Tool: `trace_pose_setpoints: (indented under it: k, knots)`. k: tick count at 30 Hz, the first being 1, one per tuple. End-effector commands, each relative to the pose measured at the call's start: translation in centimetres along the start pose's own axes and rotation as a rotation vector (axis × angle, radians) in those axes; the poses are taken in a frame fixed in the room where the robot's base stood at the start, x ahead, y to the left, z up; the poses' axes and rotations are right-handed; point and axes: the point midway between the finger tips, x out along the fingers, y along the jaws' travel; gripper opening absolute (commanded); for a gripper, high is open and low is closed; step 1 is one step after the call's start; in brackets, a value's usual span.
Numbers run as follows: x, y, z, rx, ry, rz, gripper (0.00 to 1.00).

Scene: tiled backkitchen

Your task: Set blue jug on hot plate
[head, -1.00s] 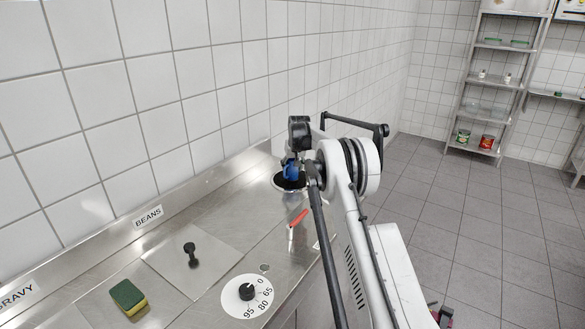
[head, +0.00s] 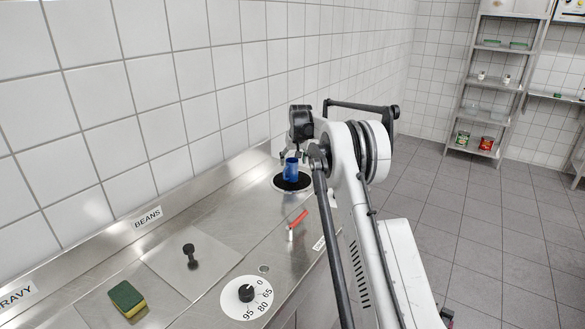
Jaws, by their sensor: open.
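The blue jug (head: 291,169) stands upright on the round black hot plate (head: 305,183) at the far end of the steel counter. My gripper (head: 294,154) is open just above the jug, with its fingers apart near the jug's top. My arm hides part of the area to the right of the hot plate.
A red-handled tool (head: 298,219) lies on the counter in front of the hot plate. A temperature dial (head: 247,292), a black-knobbed lid (head: 190,255) and a green and yellow sponge (head: 128,298) are nearer. The tiled wall borders the counter's left. A metal shelf (head: 497,85) stands far right.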

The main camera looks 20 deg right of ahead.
Motion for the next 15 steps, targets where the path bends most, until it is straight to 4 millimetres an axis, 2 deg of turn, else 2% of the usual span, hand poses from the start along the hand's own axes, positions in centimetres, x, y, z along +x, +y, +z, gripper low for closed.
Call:
trace_pose_setpoints:
  k: [3, 7, 15]
  knots:
    - [-2.3, 0.0, 0.0, 0.000, 0.000, 0.000, 0.62]
    - [-4.3, 0.0, 0.0, 0.000, 0.000, 0.000, 0.62]
    - [-6.5, 0.0, 0.0, 0.000, 0.000, 0.000, 0.62]
